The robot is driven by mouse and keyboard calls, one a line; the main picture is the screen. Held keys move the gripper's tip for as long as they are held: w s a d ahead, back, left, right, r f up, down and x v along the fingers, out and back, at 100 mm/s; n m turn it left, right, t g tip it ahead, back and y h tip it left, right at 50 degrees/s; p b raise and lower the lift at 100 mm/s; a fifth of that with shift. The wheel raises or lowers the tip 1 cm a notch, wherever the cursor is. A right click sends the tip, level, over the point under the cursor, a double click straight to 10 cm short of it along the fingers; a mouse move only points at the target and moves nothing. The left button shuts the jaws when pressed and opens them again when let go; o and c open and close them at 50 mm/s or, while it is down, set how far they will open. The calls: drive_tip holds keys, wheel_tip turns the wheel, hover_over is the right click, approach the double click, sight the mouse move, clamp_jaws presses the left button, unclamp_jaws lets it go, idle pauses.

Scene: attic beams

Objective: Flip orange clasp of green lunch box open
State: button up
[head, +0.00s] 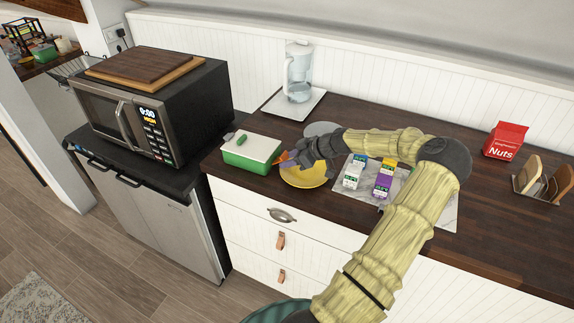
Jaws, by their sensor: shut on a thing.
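The green lunch box (247,162) has a white lid (252,146) and stands at the left end of the dark counter. The lid looks closed, with a small green object (241,139) on it. A small orange piece (284,156), which looks like the clasp, shows at the box's right side. My gripper (286,160) is at that side, reaching in from the right, and is shut on the orange clasp. The fingertips are small and partly merge with the clasp, so the clasp's exact angle cannot be told.
A yellow plate (304,177) lies under my gripper, with a grey disc (321,129) behind. Small cartons (384,177) stand on a marble board (436,209) under my arm. A microwave (150,105) is left, a water pitcher (298,72) behind, and a red nuts bag (505,140) right.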

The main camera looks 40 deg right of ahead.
drive_tip(key=shift+f, duration=0.1)
idle(0.3)
drive_tip(key=o, duration=1)
drive_tip(key=shift+s, duration=0.1)
drive_tip(key=b+v, duration=0.2)
drive_tip(key=v, duration=1.5)
drive_tip(key=shift+s+d+f+b, duration=0.2)
drive_tip(key=shift+s+f+b, duration=0.1)
drive_tip(key=shift+b, duration=0.1)
